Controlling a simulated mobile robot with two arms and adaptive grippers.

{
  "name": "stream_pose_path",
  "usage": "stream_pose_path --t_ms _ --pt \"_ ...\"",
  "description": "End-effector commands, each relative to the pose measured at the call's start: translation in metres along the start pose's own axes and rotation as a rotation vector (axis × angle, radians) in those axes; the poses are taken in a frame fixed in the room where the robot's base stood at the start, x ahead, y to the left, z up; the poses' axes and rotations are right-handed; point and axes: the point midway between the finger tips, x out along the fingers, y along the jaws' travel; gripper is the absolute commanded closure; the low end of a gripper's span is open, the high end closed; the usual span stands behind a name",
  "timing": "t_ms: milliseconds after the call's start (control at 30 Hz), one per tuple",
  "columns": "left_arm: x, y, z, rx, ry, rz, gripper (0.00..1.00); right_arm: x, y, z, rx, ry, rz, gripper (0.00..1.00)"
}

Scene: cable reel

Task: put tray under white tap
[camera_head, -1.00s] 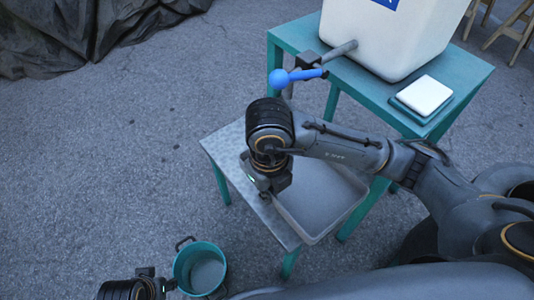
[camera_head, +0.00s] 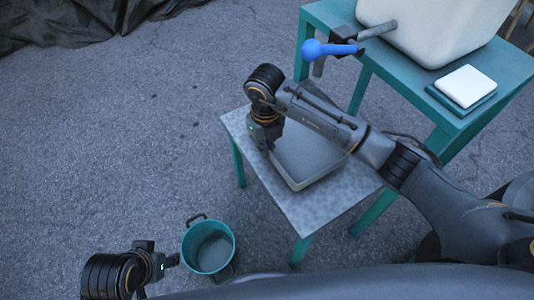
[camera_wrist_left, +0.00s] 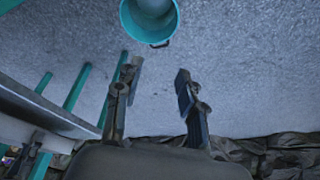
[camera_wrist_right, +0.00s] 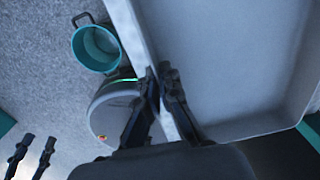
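A shallow grey tray (camera_head: 305,155) lies on a low metal-topped table (camera_head: 335,205).
A teal pot (camera_head: 208,246) stands on the ground between my left gripper and the low table. The taller teal table (camera_head: 490,45) also holds a white block (camera_head: 466,86) on a teal base. Dark crumpled sheeting (camera_head: 90,18) lies at the back left. The ground at the left is clear.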

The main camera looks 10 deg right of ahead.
Motion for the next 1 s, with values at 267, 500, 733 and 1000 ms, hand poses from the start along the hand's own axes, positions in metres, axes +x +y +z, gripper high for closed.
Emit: stream_pose_path --t_ms 267,500,733,1000 --pt "0.005 0.005 -0.044 0.006 0.195 0.01 0.6 0.026 0.001 -0.002 0.0 0.002 0.0 1.0" --pt "0.004 0.005 -0.046 0.007 0.205 0.01 0.6 0.026 0.001 -0.001 -0.001 0.001 0.0 1.0" --pt "0.004 0.006 -0.051 0.007 0.229 0.011 0.6 0.028 0.001 -0.001 0.0 0.001 0.0 1.0" --pt "0.003 0.006 -0.054 0.008 0.238 0.012 0.6 0.028 0.001 -0.002 0.0 0.002 0.0 0.72"
